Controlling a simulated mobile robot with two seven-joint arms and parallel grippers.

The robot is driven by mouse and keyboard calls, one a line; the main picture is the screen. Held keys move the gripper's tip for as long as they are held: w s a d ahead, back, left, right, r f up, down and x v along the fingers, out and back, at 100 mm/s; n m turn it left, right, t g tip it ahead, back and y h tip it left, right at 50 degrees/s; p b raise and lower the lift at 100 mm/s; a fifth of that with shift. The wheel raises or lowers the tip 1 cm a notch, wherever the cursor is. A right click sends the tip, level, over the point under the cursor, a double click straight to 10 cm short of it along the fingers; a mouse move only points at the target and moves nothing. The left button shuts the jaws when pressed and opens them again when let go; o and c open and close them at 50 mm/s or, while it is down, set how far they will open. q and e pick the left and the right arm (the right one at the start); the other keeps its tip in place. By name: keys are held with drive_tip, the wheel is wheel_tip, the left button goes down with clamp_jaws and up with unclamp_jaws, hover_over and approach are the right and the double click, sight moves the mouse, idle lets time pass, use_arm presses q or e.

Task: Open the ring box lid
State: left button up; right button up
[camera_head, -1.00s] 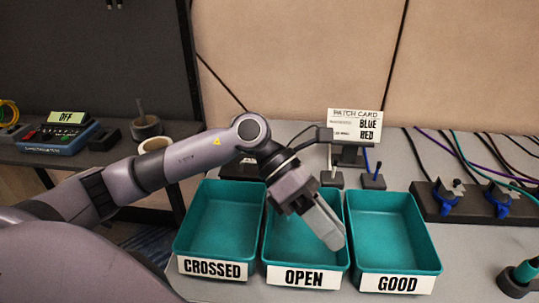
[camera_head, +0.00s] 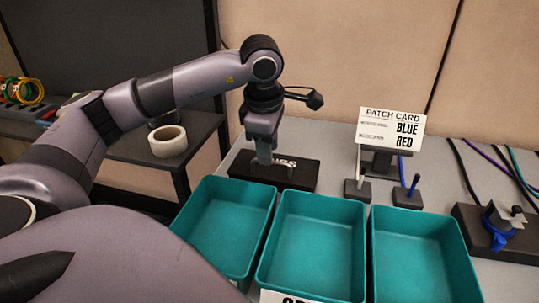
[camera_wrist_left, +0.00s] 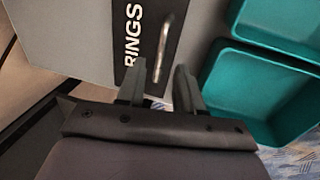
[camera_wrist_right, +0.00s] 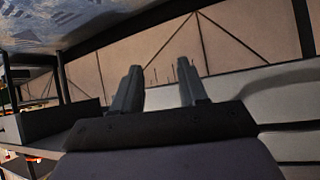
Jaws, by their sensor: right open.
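The ring box (camera_head: 298,176) is a low black box with white lettering. It lies on the grey table behind the teal trays. In the left wrist view its black lid (camera_wrist_left: 135,50) reads RINGS, with a pale metal bar handle (camera_wrist_left: 164,45) beside the lettering. My left gripper (camera_head: 264,160) points down at the box and partly hides its lettering. In the left wrist view its fingers (camera_wrist_left: 158,78) are apart, with the near end of the handle showing between them; I cannot tell if they touch it. My right gripper (camera_wrist_right: 159,80) is open and empty, away from the box.
Teal trays (camera_head: 318,198) stand in front of the box. A patch card (camera_head: 391,127) on a stand and small posts (camera_head: 407,197) are to its right. A tape roll (camera_head: 168,141) sits on a dark side table at left. Cables and a clamp (camera_head: 500,225) are far right.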

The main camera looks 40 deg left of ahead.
use_arm(q)
drive_tip(key=shift+w+a+f, duration=0.1)
drive_tip(key=shift+w+f, duration=0.1)
drive_tip(key=shift+f, duration=0.8)
clamp_jaws()
idle(0.7)
